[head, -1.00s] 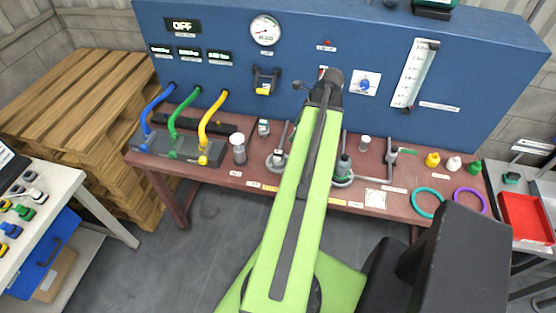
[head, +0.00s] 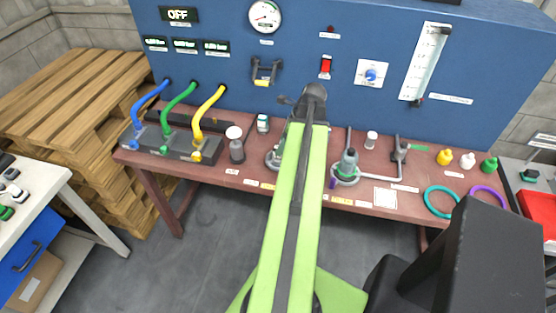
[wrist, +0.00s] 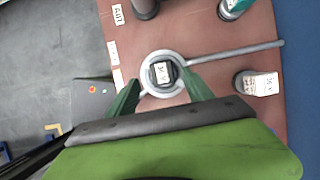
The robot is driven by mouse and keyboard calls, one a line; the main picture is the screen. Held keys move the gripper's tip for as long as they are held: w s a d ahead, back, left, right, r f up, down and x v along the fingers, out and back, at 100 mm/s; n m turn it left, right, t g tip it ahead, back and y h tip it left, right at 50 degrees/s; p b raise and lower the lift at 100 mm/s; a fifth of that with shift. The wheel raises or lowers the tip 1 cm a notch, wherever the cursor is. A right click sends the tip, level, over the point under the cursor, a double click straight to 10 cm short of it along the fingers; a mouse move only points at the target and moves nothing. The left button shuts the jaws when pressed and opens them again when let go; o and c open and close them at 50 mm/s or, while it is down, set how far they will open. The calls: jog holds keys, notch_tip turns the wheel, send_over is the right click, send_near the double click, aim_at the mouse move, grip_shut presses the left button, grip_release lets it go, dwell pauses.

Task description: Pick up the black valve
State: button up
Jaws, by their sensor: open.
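In the wrist view, a black piece with a white label on top (wrist: 162,73) stands inside a pale grey ring holder (wrist: 151,91) on the bench. My gripper (wrist: 160,75) is open, with its green fingers on either side of the ring. The fingers do not appear closed on the piece. A second dark piece with a white label (wrist: 259,83) stands farther right. I cannot tell for certain which of these is the black valve. In the head view my arm hides the gripper and much of this area; only part of the ring (head: 272,158) shows.
The red-brown bench (head: 225,178) stands against a blue panel (head: 325,30). A grey bar (wrist: 235,51) runs from the ring. A dark cylinder (wrist: 145,8) and a teal bottle (wrist: 234,8) stand nearby.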

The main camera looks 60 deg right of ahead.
jog(key=b+x, duration=0.2)
jog(key=x, duration=0.1)
jog(key=b+x, duration=0.1)
jog(key=shift+d+f+b, duration=0.25)
jog(key=shift+f+b, duration=0.1)
jog(key=shift+f, duration=0.1)
jog(key=shift+r, duration=0.15)
jog(key=shift+c, duration=0.3)
grip_shut()
